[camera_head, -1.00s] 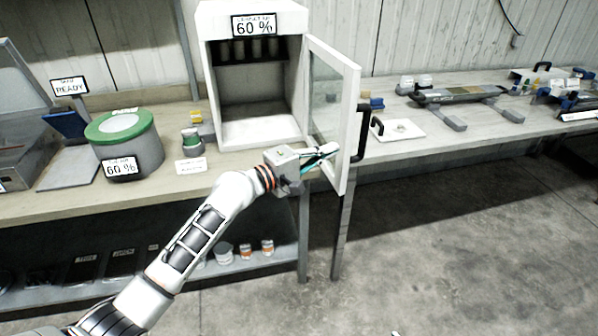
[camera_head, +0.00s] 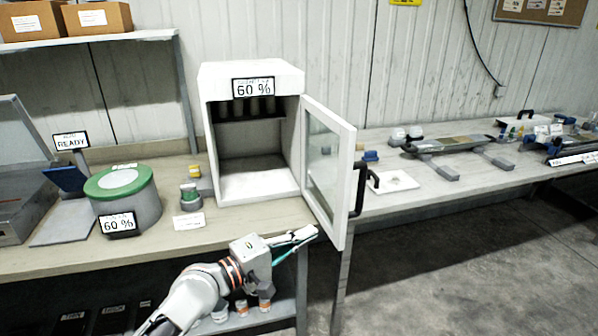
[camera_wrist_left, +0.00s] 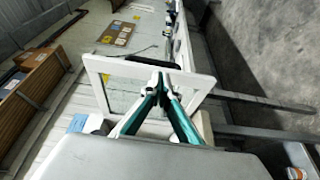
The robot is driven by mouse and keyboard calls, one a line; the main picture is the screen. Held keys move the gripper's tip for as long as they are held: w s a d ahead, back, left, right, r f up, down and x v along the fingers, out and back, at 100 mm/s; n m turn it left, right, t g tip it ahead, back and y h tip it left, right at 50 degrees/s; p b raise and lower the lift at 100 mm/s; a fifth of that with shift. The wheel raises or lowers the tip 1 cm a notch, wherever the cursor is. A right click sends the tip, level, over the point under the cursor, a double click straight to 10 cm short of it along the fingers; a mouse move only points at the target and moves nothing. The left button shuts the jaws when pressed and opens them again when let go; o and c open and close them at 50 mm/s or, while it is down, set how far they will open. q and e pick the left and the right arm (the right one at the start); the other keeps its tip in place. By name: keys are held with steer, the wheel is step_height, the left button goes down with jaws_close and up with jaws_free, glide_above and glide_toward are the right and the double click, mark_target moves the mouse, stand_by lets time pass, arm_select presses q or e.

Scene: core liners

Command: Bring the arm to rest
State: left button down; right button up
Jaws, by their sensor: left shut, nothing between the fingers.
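My left gripper (camera_head: 308,236) is shut and empty in the head view. It is in front of the bench edge, left of and near the lower part of the open cabinet door (camera_head: 328,170). The white cabinet (camera_head: 252,78) stands on the bench with a "60 %" sign and its door swung out to the right. In the left wrist view the green-and-white fingers (camera_wrist_left: 160,78) meet at their tips in front of the door's white frame (camera_wrist_left: 194,84). I cannot tell whether they touch it. My right gripper is not in view.
A green-lidded round container (camera_head: 128,205) stands on the bench (camera_head: 60,256) to the left. A white plate (camera_head: 394,181) lies right of the black door handle (camera_head: 360,188). Small jars (camera_head: 242,307) sit on the lower shelf. The floor (camera_head: 440,270) at right is clear.

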arm_select(q)
steer(key=s+a+f+m+t+y, duration=0.15)
steer(key=s+a+f+y, duration=0.35)
steer(key=f, duration=0.6)
steer(key=s+a+f+m+y, duration=0.25)
steer(key=s+a+f, duration=0.35)
steer(key=f, duration=0.5)
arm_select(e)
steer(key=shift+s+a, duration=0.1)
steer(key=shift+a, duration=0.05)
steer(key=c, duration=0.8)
arm_select(q)
steer(key=s+a+f+m+g+y, duration=0.1)
steer(key=s+a+f+m+y, duration=0.4)
steer(key=s+a+f, duration=0.7)
steer(key=shift+s+a+m, duration=0.4)
steer(key=shift+s+m, duration=0.7)
steer(key=shift+s, duration=0.1)
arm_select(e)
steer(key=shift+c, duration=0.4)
